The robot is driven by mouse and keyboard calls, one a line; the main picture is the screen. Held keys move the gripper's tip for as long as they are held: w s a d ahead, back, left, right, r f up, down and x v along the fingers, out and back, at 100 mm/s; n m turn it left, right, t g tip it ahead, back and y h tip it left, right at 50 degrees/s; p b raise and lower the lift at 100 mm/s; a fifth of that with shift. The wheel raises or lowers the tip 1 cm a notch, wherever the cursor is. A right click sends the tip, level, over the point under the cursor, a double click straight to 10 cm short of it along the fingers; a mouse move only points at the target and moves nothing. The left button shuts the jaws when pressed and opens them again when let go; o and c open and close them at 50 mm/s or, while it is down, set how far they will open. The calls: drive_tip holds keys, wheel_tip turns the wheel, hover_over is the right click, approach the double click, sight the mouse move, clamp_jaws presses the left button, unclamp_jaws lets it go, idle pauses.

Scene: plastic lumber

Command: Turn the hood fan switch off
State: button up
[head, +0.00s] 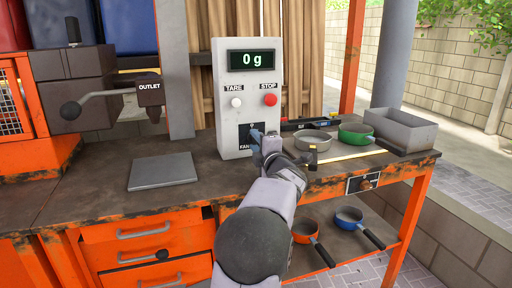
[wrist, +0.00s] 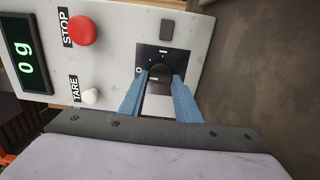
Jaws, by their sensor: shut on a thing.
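The hood fan switch is a dark knob on a black plate marked FAN (head: 244,132), low on the front of a light grey control box (head: 228,98). In the wrist view the dark round knob (wrist: 160,71) sits between the two blue fingers of my gripper (wrist: 162,76). The fingers are shut on it, one on each side. In the head view my gripper (head: 258,136) reaches the plate and covers part of it. White marks show on the plate around the knob; the knob's exact setting cannot be told.
The box also has a red STOP button (head: 270,99), a white TARE button (head: 236,102) and a display (head: 251,60) reading 0 g. A grey plate (head: 162,171) lies on the bench to the left. Pans, including a green one (head: 356,134), and a grey bin (head: 402,130) stand right.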

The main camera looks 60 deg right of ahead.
idle(0.4)
drive_tip(key=o, duration=1)
drive_tip(key=shift+o, duration=0.2)
drive_tip(key=shift+s+a, duration=0.1)
drive_tip(key=shift+v, duration=3.55)
